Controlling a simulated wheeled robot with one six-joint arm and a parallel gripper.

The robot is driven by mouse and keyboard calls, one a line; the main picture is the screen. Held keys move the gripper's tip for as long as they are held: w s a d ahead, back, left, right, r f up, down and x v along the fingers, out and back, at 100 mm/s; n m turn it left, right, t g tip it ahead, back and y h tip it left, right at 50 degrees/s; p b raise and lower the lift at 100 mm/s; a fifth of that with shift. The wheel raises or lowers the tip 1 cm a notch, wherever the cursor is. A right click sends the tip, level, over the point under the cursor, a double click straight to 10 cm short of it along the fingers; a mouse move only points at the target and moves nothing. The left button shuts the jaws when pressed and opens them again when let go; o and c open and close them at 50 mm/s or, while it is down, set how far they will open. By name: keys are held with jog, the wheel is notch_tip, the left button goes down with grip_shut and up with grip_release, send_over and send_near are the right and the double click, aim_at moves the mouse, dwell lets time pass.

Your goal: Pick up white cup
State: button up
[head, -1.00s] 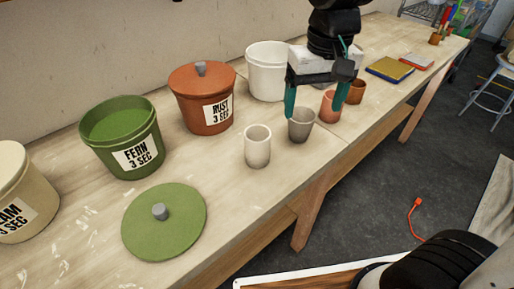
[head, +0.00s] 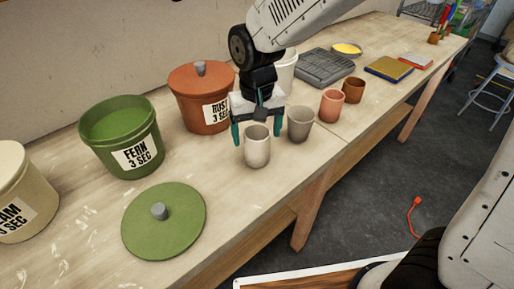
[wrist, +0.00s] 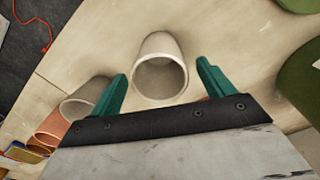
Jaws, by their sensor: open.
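The white cup (head: 257,150) stands upright on the wooden table in the head view, left of a grey cup. My gripper (head: 259,135) is open, with teal fingers, just behind and above the white cup. In the wrist view the white cup (wrist: 160,70) shows its open mouth ahead of my gripper (wrist: 163,82), between the lines of the two fingers. Neither finger visibly touches it. How far the fingertips are above the table is hard to tell.
A grey cup (head: 300,123) stands close on the right, then a pink cup (head: 332,105) and a brown cup (head: 353,90). A rust bucket (head: 200,100) stands behind. A green lid (head: 164,230) lies front left, and a fern bucket (head: 122,140) stands beyond it.

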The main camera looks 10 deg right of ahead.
jog(key=shift+f, duration=0.35)
jog(key=c, duration=1.4)
jog(key=shift+r, duration=0.15)
